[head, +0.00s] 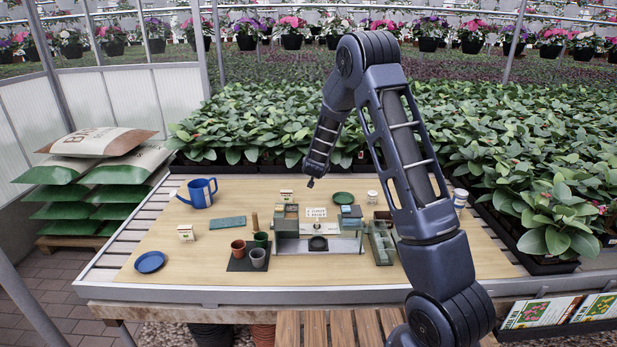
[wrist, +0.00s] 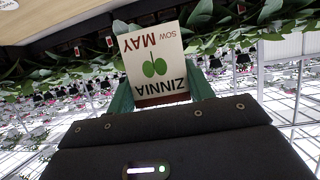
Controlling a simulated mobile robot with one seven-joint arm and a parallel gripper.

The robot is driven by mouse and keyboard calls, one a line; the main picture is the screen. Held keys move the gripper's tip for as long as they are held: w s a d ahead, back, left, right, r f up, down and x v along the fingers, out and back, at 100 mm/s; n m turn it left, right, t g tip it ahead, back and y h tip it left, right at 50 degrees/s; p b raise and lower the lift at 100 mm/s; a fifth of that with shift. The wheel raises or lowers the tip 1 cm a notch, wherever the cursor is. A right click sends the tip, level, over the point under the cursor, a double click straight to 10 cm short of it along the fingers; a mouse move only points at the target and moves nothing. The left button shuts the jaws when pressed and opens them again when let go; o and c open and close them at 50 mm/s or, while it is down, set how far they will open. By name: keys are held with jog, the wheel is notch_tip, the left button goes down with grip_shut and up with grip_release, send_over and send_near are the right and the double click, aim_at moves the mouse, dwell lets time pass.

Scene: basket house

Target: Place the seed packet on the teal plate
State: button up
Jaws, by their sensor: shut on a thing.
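A cream seed packet (wrist: 155,62), printed "ZINNIA SOW MAY" with a green leaf mark, is between the teal fingers of my gripper (wrist: 160,85) in the wrist view. It appears upside down there. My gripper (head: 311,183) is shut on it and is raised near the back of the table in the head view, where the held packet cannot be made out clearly. A round green-teal plate (head: 343,198) lies on top of the small shelf unit, to the right of and lower in the picture than my gripper.
The front table strip is clear.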

jog(key=shift+a+r, duration=0.15)
jog(key=shift+r, duration=0.2)
jog(key=s+a+n+y, duration=0.3)
jog(key=a, duration=1.8)
jog(key=n+y, duration=0.2)
jog(key=y, duration=0.1)
send_over(228, 221)
jog(key=shift+g, duration=0.4)
notch_tip(228, 221, down, 19)
jog(key=shift+s+r, duration=0.1)
jog(key=shift+f, duration=0.2)
jog(key=o, duration=1)
jog(key=shift+c, duration=0.2)
